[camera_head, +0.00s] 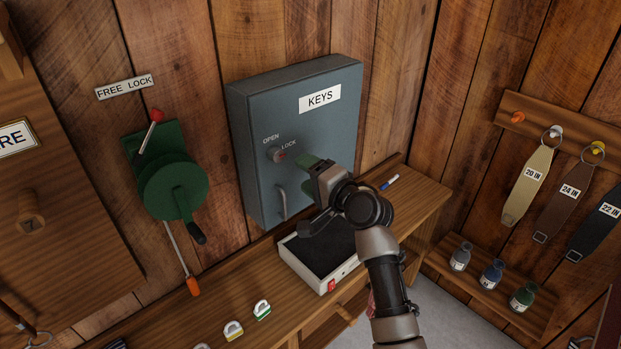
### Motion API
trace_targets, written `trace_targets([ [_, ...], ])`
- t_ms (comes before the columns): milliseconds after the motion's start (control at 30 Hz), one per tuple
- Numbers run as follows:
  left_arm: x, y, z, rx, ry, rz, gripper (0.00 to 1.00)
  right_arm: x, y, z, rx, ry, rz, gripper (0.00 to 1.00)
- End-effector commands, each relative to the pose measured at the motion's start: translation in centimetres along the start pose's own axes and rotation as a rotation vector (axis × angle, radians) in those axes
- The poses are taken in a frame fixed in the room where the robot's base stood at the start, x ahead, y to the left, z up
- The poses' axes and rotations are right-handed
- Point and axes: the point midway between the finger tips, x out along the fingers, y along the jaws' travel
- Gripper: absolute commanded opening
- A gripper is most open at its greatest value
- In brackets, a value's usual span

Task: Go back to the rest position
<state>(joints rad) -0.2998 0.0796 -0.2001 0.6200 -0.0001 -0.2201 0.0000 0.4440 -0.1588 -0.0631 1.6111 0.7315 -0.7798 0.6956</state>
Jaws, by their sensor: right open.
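My right arm reaches up from the lower right. Its right gripper (308,192) is open in front of the blue-grey key cabinet (247,150), near the knob (277,154) marked OPEN and LOCK. I see nothing held between its fingers, and a green part shows at the upper finger. The gripper looks apart from the knob, but its exact distance to the cabinet door cannot be told. The cabinet is shut, with its handle (281,203) below the knob. My left gripper is not in view.
A green winch (174,190) hangs at left. Straps (528,188) and bottles (492,274) are at right.

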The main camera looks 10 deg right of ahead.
Motion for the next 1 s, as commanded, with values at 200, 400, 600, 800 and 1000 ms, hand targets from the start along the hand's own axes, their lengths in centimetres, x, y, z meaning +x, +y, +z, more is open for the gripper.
trace_targets([
  [200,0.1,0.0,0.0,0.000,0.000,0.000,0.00,-0.6,0.0,0.0,0.000,-0.001,0.001,0.62],
  [400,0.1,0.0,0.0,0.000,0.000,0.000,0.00,-0.6,0.0,0.0,0.000,-0.001,0.001,0.62],
  [600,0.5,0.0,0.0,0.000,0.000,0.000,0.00,-0.4,4.9,0.4,-0.023,0.013,0.083,0.62],
  [800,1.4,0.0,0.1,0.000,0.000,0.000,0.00,-1.9,19.0,2.3,-0.124,0.022,0.328,0.62],
  [1000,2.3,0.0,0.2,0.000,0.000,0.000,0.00,-6.7,33.3,5.7,-0.262,-0.027,0.580,0.62],
])
